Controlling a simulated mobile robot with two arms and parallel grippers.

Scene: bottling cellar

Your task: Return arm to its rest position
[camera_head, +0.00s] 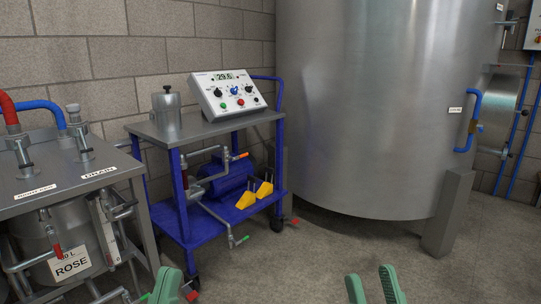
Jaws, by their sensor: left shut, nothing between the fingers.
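My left gripper (168,287) shows at the bottom edge, left of the middle, as green fingers held together. It is shut and empty, in front of the lower part of the blue cart. My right gripper (373,287) shows at the bottom edge, right of the middle. Its two green fingers stand apart with only floor visible between them, so it is open and empty. Most of both arms is out of view below the frame.
A blue cart (192,230) carries a control box (228,93), a metal canister (166,110) and a blue pump (228,176). A steel bench (70,180) stands at the left. A large steel tank (375,110) stands behind. The floor at front right is clear.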

